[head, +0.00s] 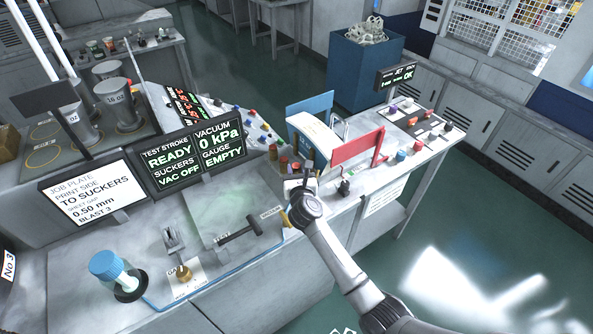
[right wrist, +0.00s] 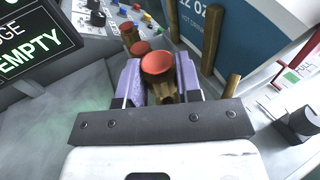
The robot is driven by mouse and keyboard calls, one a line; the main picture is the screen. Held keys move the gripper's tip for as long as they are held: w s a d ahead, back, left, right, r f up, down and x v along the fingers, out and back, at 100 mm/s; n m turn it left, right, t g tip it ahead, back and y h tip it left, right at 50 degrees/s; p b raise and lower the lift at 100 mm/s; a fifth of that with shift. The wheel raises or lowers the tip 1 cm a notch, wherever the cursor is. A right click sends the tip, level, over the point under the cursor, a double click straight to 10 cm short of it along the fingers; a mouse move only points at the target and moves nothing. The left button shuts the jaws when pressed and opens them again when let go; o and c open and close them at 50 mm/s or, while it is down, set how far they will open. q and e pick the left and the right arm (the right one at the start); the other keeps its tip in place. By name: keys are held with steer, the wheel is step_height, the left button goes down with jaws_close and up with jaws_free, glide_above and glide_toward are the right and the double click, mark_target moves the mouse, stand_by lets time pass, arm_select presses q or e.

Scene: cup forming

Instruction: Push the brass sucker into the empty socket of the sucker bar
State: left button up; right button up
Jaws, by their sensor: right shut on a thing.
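My right gripper (head: 300,194) reaches in over the bench beside the row of red-topped pieces. In the right wrist view its two purple-grey fingers (right wrist: 159,82) are shut on a brass sucker (right wrist: 158,64), with its red cup facing the camera. Its lower end is hidden between the fingers. Other red-topped pieces (right wrist: 138,48) stand just beyond it, and they show in the head view too (head: 283,162). The sucker bar and its empty socket cannot be made out clearly; the gripper hides part of that area. My left gripper is not in view.
A blue-and-white box (head: 312,138) and a red panel (head: 357,148) stand behind and right of the gripper. Brown posts (right wrist: 207,72) rise near the fingers.

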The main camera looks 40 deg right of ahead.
steer(key=shift+f+b, duration=0.55)
steer(key=shift+f, duration=0.2)
steer(key=shift+f+b, duration=0.6)
steer(key=shift+f, duration=0.3)
steer(key=o, duration=0.8)
steer(key=shift+o, duration=1)
steer(key=shift+s+a+r, duration=0.1)
steer(key=shift+s+a, duration=0.15)
steer(key=shift+s, duration=0.1)
steer(key=p+v, duration=0.1)
steer(key=v, duration=1)
steer(key=shift+s+a, duration=0.1)
steer(key=shift+s, duration=0.15)
steer(key=shift+s+a, duration=0.3)
steer(key=shift+s, duration=0.3)
